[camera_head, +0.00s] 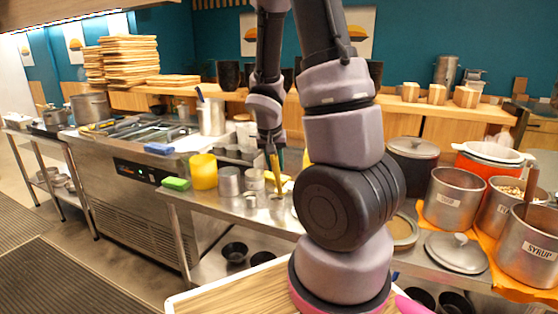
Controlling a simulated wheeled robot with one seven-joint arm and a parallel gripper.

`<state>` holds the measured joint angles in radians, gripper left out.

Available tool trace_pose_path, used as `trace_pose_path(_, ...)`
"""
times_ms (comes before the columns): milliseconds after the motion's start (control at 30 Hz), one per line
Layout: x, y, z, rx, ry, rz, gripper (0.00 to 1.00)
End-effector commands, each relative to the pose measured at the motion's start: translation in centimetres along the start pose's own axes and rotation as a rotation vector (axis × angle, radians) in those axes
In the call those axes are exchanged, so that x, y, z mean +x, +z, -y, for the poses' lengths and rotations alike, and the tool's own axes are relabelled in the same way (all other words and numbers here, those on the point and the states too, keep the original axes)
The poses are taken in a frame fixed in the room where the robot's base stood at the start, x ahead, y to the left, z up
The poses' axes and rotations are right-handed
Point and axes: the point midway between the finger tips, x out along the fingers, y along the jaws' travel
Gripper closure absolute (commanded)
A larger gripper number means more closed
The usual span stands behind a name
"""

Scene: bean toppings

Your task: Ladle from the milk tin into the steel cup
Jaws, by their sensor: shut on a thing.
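My gripper (273,146) points down over the steel counter left of my arm. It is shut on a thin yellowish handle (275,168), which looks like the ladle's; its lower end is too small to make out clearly. A steel cup (229,182) stands on the counter to the left of the handle. A second small steel vessel (254,180) stands between that cup and the handle. The milk tin is probably the steel tin (452,200) at the right, whose label is too small to read surely. Its contents are hard to tell.
My arm blocks the middle of the view. A tin marked SYRUP (527,245), a tin of beans (497,208) and a loose lid (456,252) crowd the right.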

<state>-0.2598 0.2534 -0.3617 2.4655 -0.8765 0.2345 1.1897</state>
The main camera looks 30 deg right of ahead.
Motion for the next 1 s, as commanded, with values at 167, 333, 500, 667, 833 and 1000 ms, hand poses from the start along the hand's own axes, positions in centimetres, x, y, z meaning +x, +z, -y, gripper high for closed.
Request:
trace_pose_path(167,0.4,0.1,2.2,-0.056,0.128,-0.005,1.00)
trace_pose_path(333,0.8,0.2,4.1,-0.106,0.263,-0.005,1.00)
trace_pose_path(500,1.2,0.4,6.1,-0.158,0.397,-0.006,1.00)
trace_pose_path(667,1.9,0.8,7.8,-0.213,0.525,-0.010,1.00)
trace_pose_path(833,3.2,1.8,9.0,-0.284,0.656,-0.040,1.00)
trace_pose_path(1000,4.5,2.7,10.2,-0.352,0.788,-0.070,1.00)
